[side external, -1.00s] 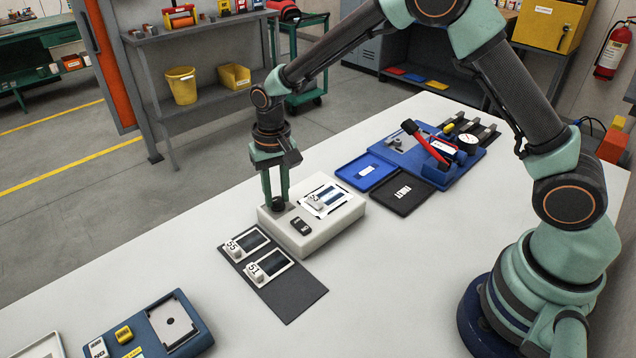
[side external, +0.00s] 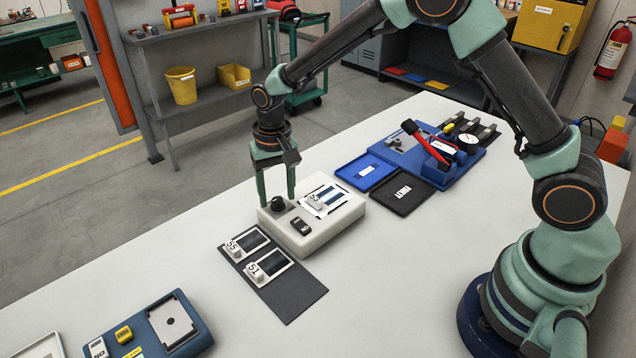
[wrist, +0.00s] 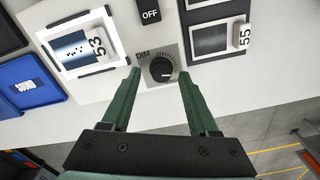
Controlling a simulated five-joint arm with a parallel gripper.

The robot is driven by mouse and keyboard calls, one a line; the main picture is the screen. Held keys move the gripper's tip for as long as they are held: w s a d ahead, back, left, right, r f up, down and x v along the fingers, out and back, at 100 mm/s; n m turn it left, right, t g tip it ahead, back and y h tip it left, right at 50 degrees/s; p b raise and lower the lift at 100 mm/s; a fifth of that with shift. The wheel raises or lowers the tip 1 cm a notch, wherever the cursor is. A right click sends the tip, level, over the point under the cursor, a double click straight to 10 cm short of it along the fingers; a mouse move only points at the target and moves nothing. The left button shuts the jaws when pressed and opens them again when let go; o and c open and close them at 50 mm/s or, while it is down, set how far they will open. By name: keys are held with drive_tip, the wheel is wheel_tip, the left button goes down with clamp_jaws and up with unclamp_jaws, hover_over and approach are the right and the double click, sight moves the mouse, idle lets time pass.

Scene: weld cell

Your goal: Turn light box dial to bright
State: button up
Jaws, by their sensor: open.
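The light box (side external: 325,228) is a pale box on the white table. Its black dial (side external: 277,203) sits at its left end. In the wrist view the dial (wrist: 161,70) has a pale pointer mark and a grey plate with "DIM" at its upper left; other lettering is not readable. My gripper (side external: 277,197) is over the dial, fingers pointing down. In the wrist view my gripper (wrist: 160,80) is open, one finger on each side of the dial, with gaps between. A lit film with tag 53 (wrist: 97,42) lies on the box. An OFF switch (wrist: 150,12) is beside the dial.
A dark mat (side external: 300,293) with films tagged 55 and 51 lies in front of the box. A blue tray (side external: 365,172) and a black tray (side external: 400,192) are behind it. A blue case (side external: 172,328) is at the front left.

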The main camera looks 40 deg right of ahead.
sight(280, 199)
wheel_tip(280, 199, up, 12)
drive_tip(key=shift+s, duration=0.15)
idle(0.3)
drive_tip(key=shift+d, duration=0.1)
drive_tip(key=s+d+r+n+t, duration=0.2)
drive_tip(key=s+d+r+t, duration=0.1)
drive_tip(key=s+d+r, duration=0.4)
drive_tip(key=s+d+n+t, duration=0.1)
drive_tip(key=s+d, duration=0.3)
drive_tip(key=s, duration=0.7)
drive_tip(key=shift+d+r+n+t, duration=0.3)
drive_tip(key=shift+n+t, duration=0.1)
drive_tip(key=shift+t, duration=0.3)
